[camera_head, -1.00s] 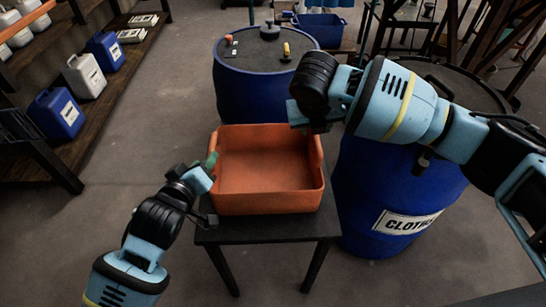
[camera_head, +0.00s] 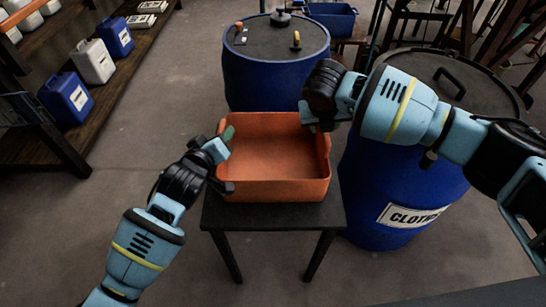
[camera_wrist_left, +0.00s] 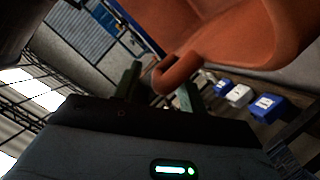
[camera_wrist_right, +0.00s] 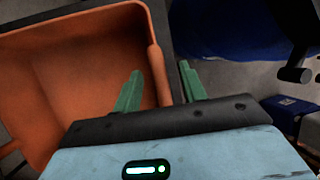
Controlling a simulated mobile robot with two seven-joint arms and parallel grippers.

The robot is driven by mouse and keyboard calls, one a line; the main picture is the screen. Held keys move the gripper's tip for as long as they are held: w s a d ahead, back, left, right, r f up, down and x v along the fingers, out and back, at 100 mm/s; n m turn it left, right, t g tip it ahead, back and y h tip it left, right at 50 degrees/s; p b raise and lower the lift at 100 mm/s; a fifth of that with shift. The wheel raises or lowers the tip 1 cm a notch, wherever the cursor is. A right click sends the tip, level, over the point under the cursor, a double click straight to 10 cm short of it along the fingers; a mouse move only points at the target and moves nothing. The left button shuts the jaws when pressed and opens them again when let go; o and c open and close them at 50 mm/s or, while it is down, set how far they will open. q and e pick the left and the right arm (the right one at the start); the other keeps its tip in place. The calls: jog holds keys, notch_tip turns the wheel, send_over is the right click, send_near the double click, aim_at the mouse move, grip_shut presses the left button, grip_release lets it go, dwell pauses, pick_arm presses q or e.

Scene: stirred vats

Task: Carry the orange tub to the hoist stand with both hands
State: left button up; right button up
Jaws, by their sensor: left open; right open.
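The orange tub (camera_head: 275,190) sits upright and empty on a small dark table (camera_head: 235,216) in the head view. My left gripper (camera_head: 225,160) is at the tub's left side, open. In the left wrist view the tub's rounded handle (camera_wrist_left: 178,74) lies between the open green fingers (camera_wrist_left: 158,88). My right gripper (camera_head: 322,118) is at the tub's right rim, open. In the right wrist view its green fingers (camera_wrist_right: 160,90) stand on either side of the tub's right wall (camera_wrist_right: 158,78). I cannot tell whether they touch it. The hoist stand cannot be made out for certain.
A blue vat (camera_head: 270,75) stands behind the table, with small items on its lid. A labelled blue vat (camera_head: 385,195) stands close to the table's right. A shelf (camera_head: 95,105) with several jugs is at the left. The floor (camera_head: 150,110) between shelf and table is clear.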

pick_arm(q)
jog(key=shift+x, duration=1)
pick_arm(e)
jog(key=shift+x, duration=1)
pick_arm(q)
grip_shut()
pick_arm(e)
grip_shut()
